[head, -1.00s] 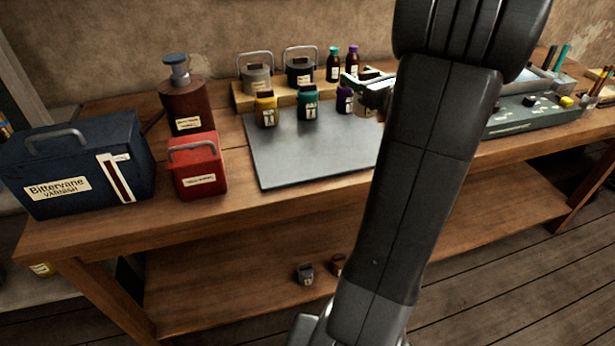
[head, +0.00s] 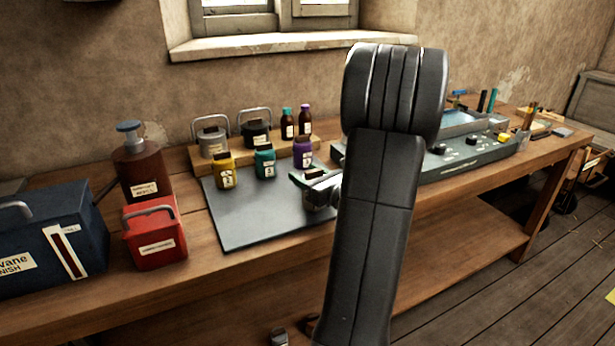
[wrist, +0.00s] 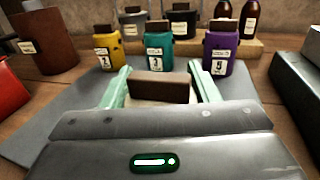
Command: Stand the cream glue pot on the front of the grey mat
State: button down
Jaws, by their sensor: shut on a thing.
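My gripper (wrist: 160,90) is shut on a pot with a brown lid (wrist: 158,88). A little of its cream body shows under the lid, between the pale green fingers; the rest is hidden by the gripper. In the head view my gripper (head: 318,181) is at the right part of the grey mat (head: 262,222), in front of the purple pot. I cannot tell whether the held pot touches the mat. The mat's front stretch is bare.
Yellow (head: 225,172), teal (head: 265,162) and purple (head: 303,153) pots stand along the mat's back. Behind them a wooden riser (head: 200,158) holds cans and bottles. A red can (head: 155,240) stands left of the mat, a grey console (head: 465,155) right.

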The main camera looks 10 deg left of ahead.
jog(key=shift+r, duration=0.15)
jog(key=c, duration=0.5)
grip_release()
jog(key=shift+f, duration=0.2)
jog(key=shift+r, duration=0.15)
jog(key=shift+s+d, duration=0.1)
jog(key=v, duration=1.1)
jog(key=shift+s+d, duration=0.25)
